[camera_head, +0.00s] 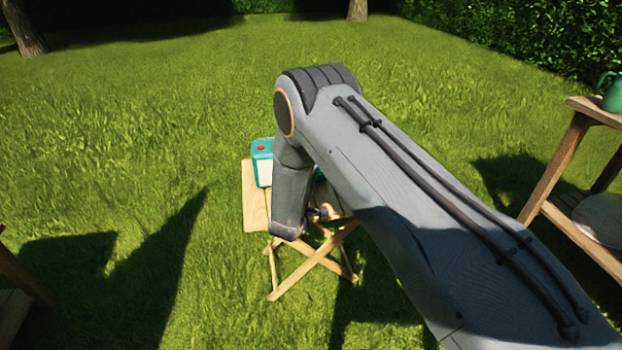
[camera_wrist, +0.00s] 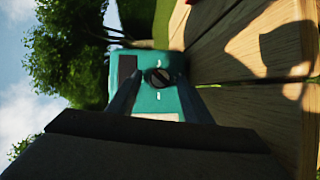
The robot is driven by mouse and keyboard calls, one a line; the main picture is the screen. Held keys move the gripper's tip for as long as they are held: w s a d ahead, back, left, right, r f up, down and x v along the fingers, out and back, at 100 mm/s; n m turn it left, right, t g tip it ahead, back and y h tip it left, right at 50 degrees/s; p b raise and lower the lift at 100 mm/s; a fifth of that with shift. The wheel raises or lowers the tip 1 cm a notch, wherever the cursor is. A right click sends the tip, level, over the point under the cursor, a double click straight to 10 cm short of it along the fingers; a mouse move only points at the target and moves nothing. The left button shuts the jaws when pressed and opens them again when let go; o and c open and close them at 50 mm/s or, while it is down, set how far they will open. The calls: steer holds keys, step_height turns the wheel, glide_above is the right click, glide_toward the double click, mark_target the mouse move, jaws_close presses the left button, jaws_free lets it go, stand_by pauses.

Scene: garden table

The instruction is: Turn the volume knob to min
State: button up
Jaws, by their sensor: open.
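A teal device (camera_wrist: 148,106) fills the middle of the wrist view. Its dark round knob (camera_wrist: 158,77) faces the camera, with small white marks on the panel below it in the picture. The fingers of my gripper (camera_wrist: 156,88) are open and reach toward the knob, one on each side. I cannot tell whether they touch it or where the knob points. In the head view, the device (camera_head: 263,168) stands on a small wooden folding table (camera_head: 255,212), with a red spot on top. My arm hides part of the device, the knob and the gripper there.
Wooden slats (camera_wrist: 235,70) run along the right of the wrist view. In the head view, a wooden shelf stand (camera_head: 556,160) with a green pot (camera_head: 611,92) is at the right. Another wooden piece (camera_head: 18,285) is at the lower left. Open grass surrounds the table.

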steer(key=v, duration=0.7)
steer(key=shift+s+a, duration=0.15)
steer(key=shift+s, duration=0.15)
